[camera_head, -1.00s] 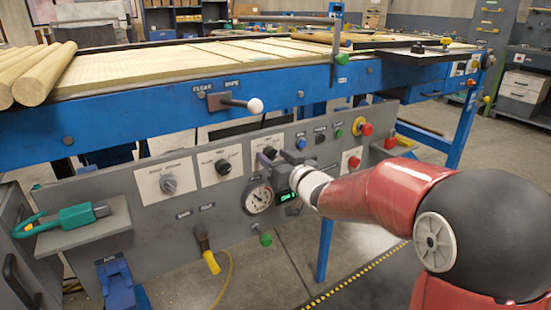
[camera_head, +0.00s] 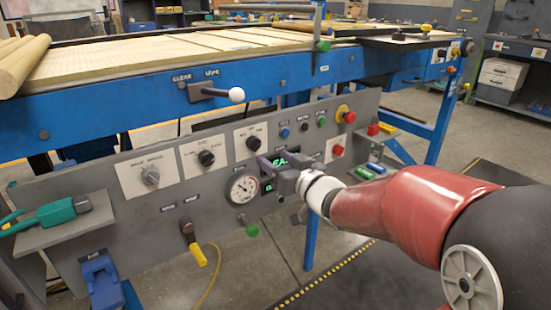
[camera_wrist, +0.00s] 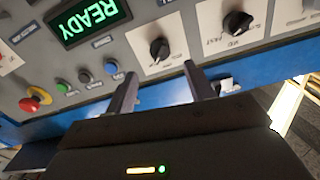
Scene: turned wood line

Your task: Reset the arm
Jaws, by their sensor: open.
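My gripper (camera_head: 281,164) is in front of the grey control panel (camera_head: 75,184), over its green-lit display (camera_head: 285,157), part of which it hides. In the wrist view my gripper (camera_wrist: 163,72) has its two fingers apart with nothing between them. The display (camera_wrist: 88,20) reads READY there, turned over in the picture. Black knobs (camera_wrist: 159,48) and a blue button (camera_wrist: 110,67) lie beyond the fingertips. I see no contact between the fingers and the panel. My red arm reaches in from the right.
A blue-framed table (camera_head: 140,58) with wooden rods (camera_head: 22,64) stands above the panel. A white-tipped lever (camera_head: 236,95) sticks out from its front. A gauge (camera_head: 242,187), a red emergency button (camera_head: 345,114) and a shelf with a green tool (camera_head: 55,212) are nearby. Floor at lower centre is open.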

